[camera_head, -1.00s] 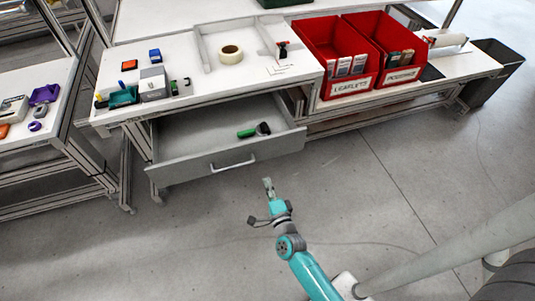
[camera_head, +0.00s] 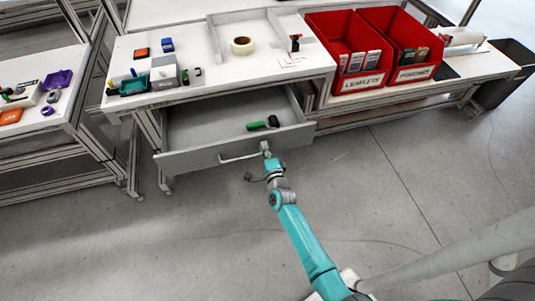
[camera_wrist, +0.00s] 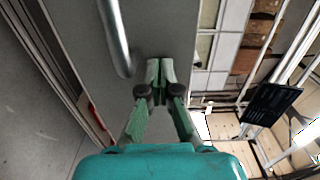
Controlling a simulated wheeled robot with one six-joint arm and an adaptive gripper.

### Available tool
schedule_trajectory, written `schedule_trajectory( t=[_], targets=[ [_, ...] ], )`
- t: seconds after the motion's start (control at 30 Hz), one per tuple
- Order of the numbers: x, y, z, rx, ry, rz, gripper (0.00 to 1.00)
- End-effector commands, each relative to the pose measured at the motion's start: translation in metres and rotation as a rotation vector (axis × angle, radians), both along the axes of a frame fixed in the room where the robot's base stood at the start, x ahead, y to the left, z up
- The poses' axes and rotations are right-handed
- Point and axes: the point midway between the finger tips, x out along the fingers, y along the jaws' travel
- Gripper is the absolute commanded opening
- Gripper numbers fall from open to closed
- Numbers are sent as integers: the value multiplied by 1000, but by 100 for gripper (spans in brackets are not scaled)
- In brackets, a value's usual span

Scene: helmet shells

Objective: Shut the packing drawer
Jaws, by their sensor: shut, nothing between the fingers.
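The grey packing drawer (camera_head: 195,158) under the white bench is partly open, less far out than before. A green and black tool (camera_head: 262,124) lies inside it at the right. The drawer's bar handle (camera_head: 238,157) is on its front; it also shows in the wrist view (camera_wrist: 117,38). My gripper (camera_head: 266,150) is shut and empty, at the drawer front just right of the handle. In the wrist view, the closed fingertips (camera_wrist: 160,66) point at the grey front panel (camera_wrist: 165,25) and appear to touch it. The exact contact is hard to see.
The bench top (camera_head: 215,85) holds a tape roll (camera_head: 242,46), a grey box (camera_head: 163,73) and small items. Red bins (camera_head: 345,58) stand at its right. A side table (camera_head: 45,85) stands left. The floor in front is clear.

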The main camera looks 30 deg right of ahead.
Motion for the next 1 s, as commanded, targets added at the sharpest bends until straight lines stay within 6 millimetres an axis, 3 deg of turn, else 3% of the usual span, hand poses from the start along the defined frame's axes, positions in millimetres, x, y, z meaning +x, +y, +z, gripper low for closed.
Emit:
schedule_trajectory(
  t=[0.57, 0.73, 1.0],
  targets=[
    [8, -2, 0, -1, 0, 0, 0],
    [26, -9, 1, 0, -1, 0, 0],
    [75, -24, 1, -1, -1, 0, 0]
  ],
)
